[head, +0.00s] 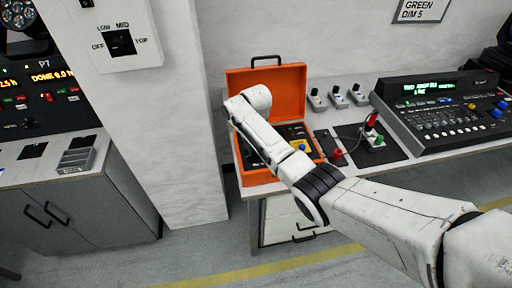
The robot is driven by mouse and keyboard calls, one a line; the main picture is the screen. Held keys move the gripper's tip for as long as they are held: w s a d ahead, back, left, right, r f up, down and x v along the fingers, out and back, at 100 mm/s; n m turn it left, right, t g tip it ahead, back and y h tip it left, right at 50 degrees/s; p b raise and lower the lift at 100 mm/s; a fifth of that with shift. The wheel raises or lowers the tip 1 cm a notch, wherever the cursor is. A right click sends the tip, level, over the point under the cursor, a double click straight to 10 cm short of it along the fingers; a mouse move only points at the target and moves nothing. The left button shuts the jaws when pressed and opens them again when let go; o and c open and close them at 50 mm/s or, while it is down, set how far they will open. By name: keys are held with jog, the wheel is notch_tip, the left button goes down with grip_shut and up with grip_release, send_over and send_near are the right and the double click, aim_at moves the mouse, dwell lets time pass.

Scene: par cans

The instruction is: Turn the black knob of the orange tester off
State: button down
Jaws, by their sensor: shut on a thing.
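The orange tester (292,84) is an open case on the bench, its lid raised at the back with a black handle on top. Its panel (294,131) shows to the right of my arm, with a yellow patch and a blue button (302,146). My white arm reaches in from the lower right across the case, and its wrist end is over the left part of the case. My gripper is hidden behind the arm. I cannot make out the black knob or its setting; the arm covers much of the panel.
A mixing console (450,115) stands on the bench at right. A joystick box (374,137) and red button (338,154) lie between it and the case. Several small switches (337,97) stand behind.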

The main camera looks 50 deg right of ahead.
jog(key=n, duration=0.6)
jog(key=shift+n+p, duration=0.3)
jog(key=shift+p, duration=0.1)
jog(key=n, duration=1.2)
jog(key=shift+n+p, duration=0.3)
jog(key=n, duration=0.6)
jog(key=shift+n, duration=0.3)
jog(key=c, duration=0.8)
grip_release()
jog(key=shift+c, duration=0.2)
notch_tip(320, 180, up, 11)
jog(key=b, duration=0.1)
